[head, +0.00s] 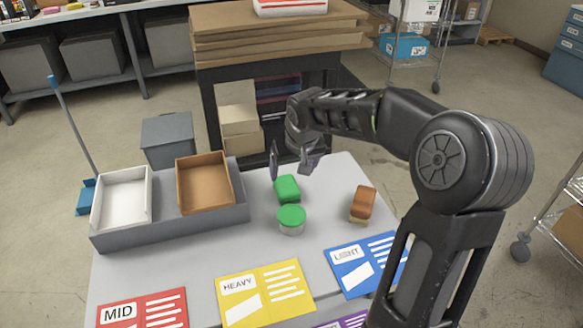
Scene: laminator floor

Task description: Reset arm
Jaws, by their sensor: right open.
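My right gripper (290,163) hangs open and empty above the back part of the grey table (190,262). Its arm comes in from the right. A green block-like item (287,189) lies just below the gripper, apart from it as far as I can tell. A round tub with a green lid (291,218) stands in front of that. A brown item with a pale lower band (363,204) lies to the right on the table. My left gripper is not in view.
A grey tray holds a white box (122,200) and a brown box (204,183) at the left. Red MID (145,310), yellow HEAVY (264,294) and blue LIGHT (364,264) cards lie along the front. A black cart with stacked cardboard (270,40) stands behind.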

